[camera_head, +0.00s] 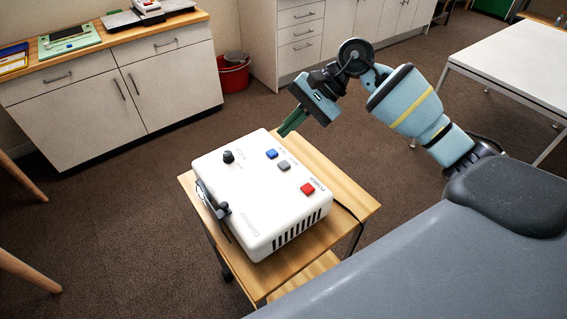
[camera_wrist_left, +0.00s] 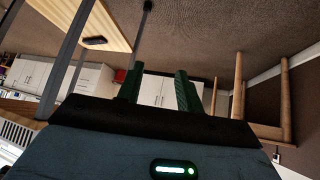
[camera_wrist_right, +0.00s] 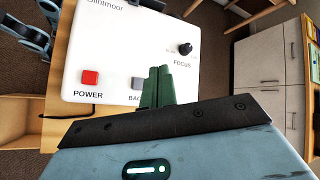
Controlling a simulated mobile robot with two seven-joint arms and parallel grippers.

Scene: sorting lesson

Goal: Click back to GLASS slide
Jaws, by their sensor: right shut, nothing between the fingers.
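A white projector (camera_head: 255,205) stands on a small wooden cart (camera_head: 345,190). Its top has a blue button (camera_head: 271,154), a grey button (camera_head: 284,165), a red button (camera_head: 307,188) and a black focus knob (camera_head: 228,157). In the right wrist view the grey button (camera_wrist_right: 137,82) is partly covered by my fingers; its label begins "BAC". The red one (camera_wrist_right: 90,77) reads POWER. The blue button is hidden there. My right gripper (camera_head: 287,130) is shut and empty, near the edge by the blue button. My left gripper (camera_wrist_left: 160,85) is open and empty, away from the projector. No slide picture shows.
A black lens part (camera_head: 222,209) sticks out at the projector's front. A cable (camera_head: 348,211) hangs at the cart's right. Cabinets (camera_head: 110,95), a red bucket (camera_head: 234,75) and a white table (camera_head: 515,60) stand farther off. The space above the buttons is clear.

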